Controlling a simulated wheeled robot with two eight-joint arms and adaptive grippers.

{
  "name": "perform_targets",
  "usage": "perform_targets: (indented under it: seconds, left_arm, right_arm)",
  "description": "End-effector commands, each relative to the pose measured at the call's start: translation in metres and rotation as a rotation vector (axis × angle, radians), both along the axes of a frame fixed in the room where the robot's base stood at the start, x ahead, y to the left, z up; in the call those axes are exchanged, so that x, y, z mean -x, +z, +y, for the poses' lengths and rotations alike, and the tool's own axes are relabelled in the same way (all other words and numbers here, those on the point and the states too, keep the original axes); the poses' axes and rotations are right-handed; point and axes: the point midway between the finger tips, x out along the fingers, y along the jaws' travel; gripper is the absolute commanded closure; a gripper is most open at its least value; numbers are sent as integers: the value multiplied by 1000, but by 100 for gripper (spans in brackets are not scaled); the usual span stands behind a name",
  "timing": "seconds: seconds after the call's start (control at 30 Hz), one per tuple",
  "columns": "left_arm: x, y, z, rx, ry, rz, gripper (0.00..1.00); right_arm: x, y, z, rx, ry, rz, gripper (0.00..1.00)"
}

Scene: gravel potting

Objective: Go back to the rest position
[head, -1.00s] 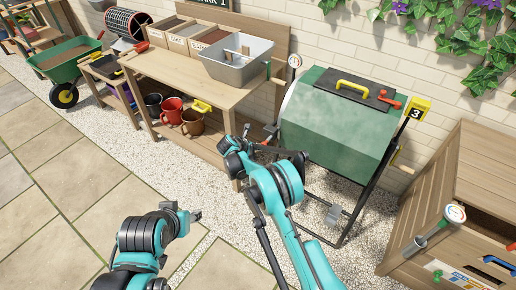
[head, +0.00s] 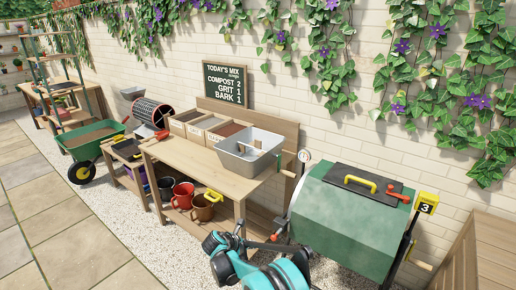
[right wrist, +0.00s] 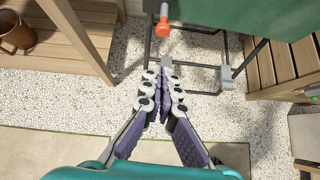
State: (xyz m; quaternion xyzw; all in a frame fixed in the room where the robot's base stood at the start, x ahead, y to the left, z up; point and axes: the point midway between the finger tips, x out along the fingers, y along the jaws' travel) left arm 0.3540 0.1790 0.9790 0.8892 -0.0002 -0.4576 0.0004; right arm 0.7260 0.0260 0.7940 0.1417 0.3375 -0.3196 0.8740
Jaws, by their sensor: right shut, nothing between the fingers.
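My right arm (head: 262,272) shows at the bottom middle of the head view, in front of the green tumbler (head: 345,218). In the right wrist view my right gripper (right wrist: 163,78) is shut and empty, its fingers together above the gravel and below the orange-tipped crank handle (right wrist: 162,22). It looks apart from the crank and the tumbler frame. My left gripper is outside the head view.
A wooden potting bench (head: 185,158) holds a metal tub (head: 248,160) and bins; mugs and pots stand on its lower shelf. A green wheelbarrow (head: 92,140) stands at the left. A wooden crate (head: 485,255) stands at the right. Paving at the left is clear.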

Motion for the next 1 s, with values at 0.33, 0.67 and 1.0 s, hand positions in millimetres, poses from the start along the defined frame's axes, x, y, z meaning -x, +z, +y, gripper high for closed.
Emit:
perform_targets:
  seconds: [0.33,0.67,1.0]
  left_arm:
    - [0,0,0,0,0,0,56]
    - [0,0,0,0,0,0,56]
    - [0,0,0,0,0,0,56]
  right_arm:
    - [52,119,-82,-438,-397,-157,100]
    - [163,198,-155,-912,-899,-329,100]
    - [297,212,-197,-1372,-1467,-495,100]
